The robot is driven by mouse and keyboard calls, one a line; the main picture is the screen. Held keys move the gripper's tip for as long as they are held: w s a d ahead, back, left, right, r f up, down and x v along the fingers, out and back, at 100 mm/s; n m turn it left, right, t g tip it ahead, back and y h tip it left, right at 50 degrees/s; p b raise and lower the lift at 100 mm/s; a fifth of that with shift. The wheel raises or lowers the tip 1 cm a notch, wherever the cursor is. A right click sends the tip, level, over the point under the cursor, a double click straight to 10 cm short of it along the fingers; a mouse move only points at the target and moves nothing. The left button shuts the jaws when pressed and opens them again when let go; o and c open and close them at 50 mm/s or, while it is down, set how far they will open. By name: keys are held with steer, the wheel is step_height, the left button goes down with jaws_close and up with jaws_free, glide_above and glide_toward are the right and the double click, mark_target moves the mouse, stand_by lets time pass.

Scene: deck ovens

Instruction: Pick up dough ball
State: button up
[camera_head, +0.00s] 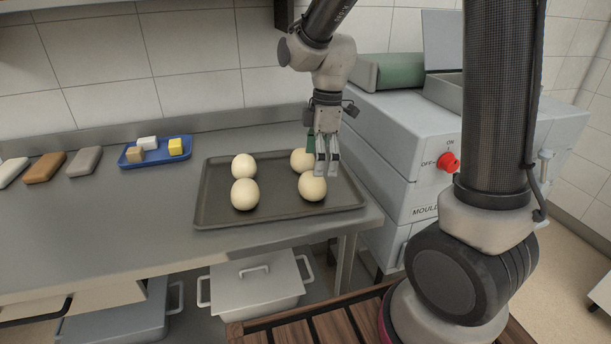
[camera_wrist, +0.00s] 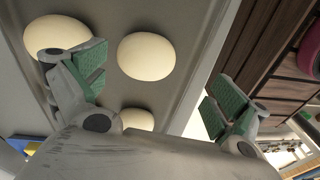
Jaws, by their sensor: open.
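Several pale, round dough balls sit on a dark tray (camera_head: 270,214) on the steel table. The near right ball (camera_head: 312,187) lies just below and in front of my gripper (camera_head: 326,172) in the head view. The far right ball (camera_head: 301,160) is partly hidden behind the gripper. The far left ball (camera_head: 243,167) and near left ball (camera_head: 245,194) stand clear of it. In the wrist view my gripper (camera_wrist: 160,95) has its green-padded fingers spread wide. One ball (camera_wrist: 146,56) shows between the fingers, beyond their tips, and nothing is held.
A blue tray (camera_head: 128,160) with small blocks and several flat loaf-like pieces (camera_head: 44,167) lie to the left. A grey moulder machine (camera_head: 400,130) with a red knob (camera_head: 447,162) stands close on the right. Lidded bins (camera_head: 255,283) sit under the table.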

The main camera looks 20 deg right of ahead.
mark_target(312, 182)
steer(key=shift+w+a+r+n, duration=0.2)
steer(key=shift+w+n, duration=0.4)
steer(key=shift+n, duration=0.1)
steer(key=shift+w+n, duration=0.2)
steer(key=shift+n, duration=0.3)
steer(key=shift+a+n, duration=0.1)
steer(key=shift+n, duration=0.6)
steer(key=f, duration=0.7)
steer(key=shift+a+f, duration=0.4)
steer(key=c, duration=1.1)
